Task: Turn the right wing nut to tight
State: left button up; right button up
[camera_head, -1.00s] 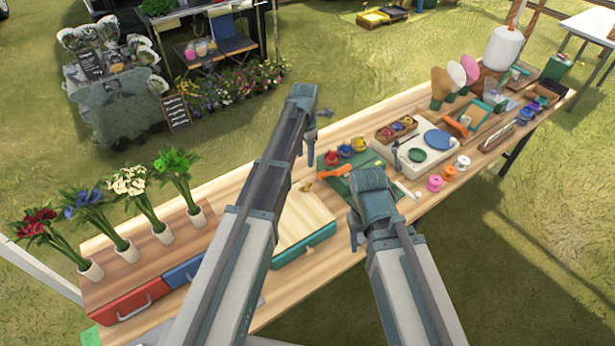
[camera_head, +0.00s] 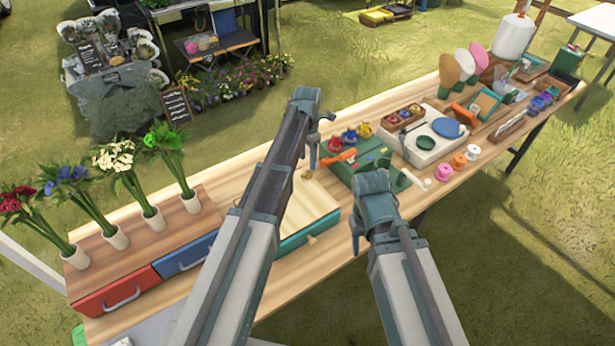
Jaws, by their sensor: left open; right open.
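A pale wooden press board (camera_head: 302,207) with a teal front edge lies on the table, partly behind my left arm. A small brass piece, seemingly a wing nut (camera_head: 307,175), stands at its back edge; how far it is turned is too small to tell. Any other wing nut is hidden or too small to make out. My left gripper (camera_head: 320,140) is open and empty, appearing just above the brass piece in the picture, apart from it. My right gripper (camera_head: 357,232) is open and empty to the right of the board, in front of the green board. Its fingertips are partly hidden.
The green board (camera_head: 345,170) with an orange handle (camera_head: 338,158) lies right of the press. A red drawer (camera_head: 115,292), a blue drawer (camera_head: 185,255) and several vased flowers stand left. Craft items crowd the right end of the table (camera_head: 270,275); its front strip is fairly clear.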

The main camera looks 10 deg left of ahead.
aim_at(307, 174)
pick_arm(q)
notch_tip(307, 174, down, 5)
jog(key=b, duration=0.4)
jog(key=shift+f, duration=0.15)
grip_shut()
